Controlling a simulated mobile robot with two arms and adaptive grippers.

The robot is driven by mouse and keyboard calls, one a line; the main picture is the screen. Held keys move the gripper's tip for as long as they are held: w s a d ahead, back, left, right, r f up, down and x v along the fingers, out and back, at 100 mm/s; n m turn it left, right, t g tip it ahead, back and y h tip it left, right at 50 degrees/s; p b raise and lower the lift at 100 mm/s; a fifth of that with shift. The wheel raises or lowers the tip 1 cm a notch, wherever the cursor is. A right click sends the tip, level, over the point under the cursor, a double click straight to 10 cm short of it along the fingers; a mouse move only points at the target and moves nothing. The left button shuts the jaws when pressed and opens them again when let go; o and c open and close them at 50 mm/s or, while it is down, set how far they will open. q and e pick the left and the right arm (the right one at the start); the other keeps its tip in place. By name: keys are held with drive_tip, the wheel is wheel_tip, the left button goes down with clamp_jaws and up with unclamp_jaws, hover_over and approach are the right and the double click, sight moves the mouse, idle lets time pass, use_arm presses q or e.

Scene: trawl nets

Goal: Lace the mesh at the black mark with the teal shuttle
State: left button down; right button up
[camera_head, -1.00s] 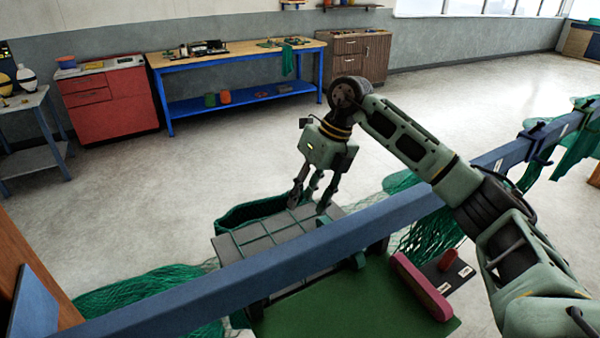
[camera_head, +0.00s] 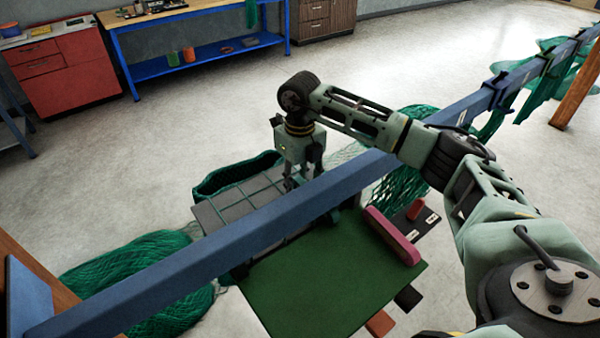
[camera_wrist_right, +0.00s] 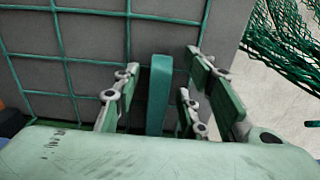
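My right gripper (camera_head: 303,180) points down over the grey board (camera_head: 209,216) with green square mesh, behind the blue beam. In the right wrist view its fingers (camera_wrist_right: 165,90) are apart. An upright teal piece (camera_wrist_right: 159,92) stands between them, with gaps on both sides. It looks like the teal shuttle, but its lower end is hidden by the gripper body. The mesh (camera_wrist_right: 66,58) runs in green squares over the grey board behind the fingers. I cannot make out the black mark. My left gripper is not in view.
The long blue beam (camera_head: 240,235) crosses in front of the board. A green mat (camera_head: 330,285) with a pink bar (camera_head: 392,236) lies on the near side. Heaped green netting (camera_head: 140,275) lies left. A red block (camera_head: 415,210) sits on a dark plate to the right.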

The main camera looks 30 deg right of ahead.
drive_tip(key=c, duration=0.4)
clamp_jaws()
drive_tip(key=shift+w, duration=0.1)
drive_tip(key=shift+w+a+r+b, duration=0.15)
drive_tip(key=shift+w+b, duration=0.35)
drive_tip(key=shift+w, duration=1.05)
drive_tip(key=shift+w+a+b, duration=0.1)
drive_tip(key=shift+w+b, duration=0.35)
drive_tip(key=shift+w, duration=1.05)
